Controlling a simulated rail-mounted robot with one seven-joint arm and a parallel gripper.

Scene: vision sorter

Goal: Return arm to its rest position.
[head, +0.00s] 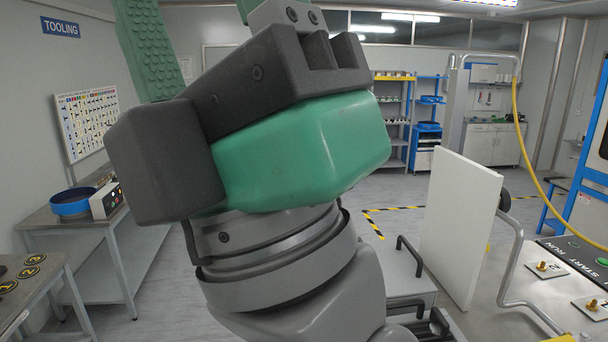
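My arm (300,155) fills the middle of the head view, very close to the camera. Its green and dark grey links stand above a grey joint and hide much of the room behind. A green ribbed part of it runs up out of the top edge of the picture. My gripper's fingertips cannot be made out, so what it holds, if anything, does not show.
A bench with a blue round bowl (72,203) stands at the left. A white upright panel (458,228) stands right of my arm, beside a worktop with a START RUN plate (565,257). A yellow hose (529,150) hangs at the right. Open floor lies behind.

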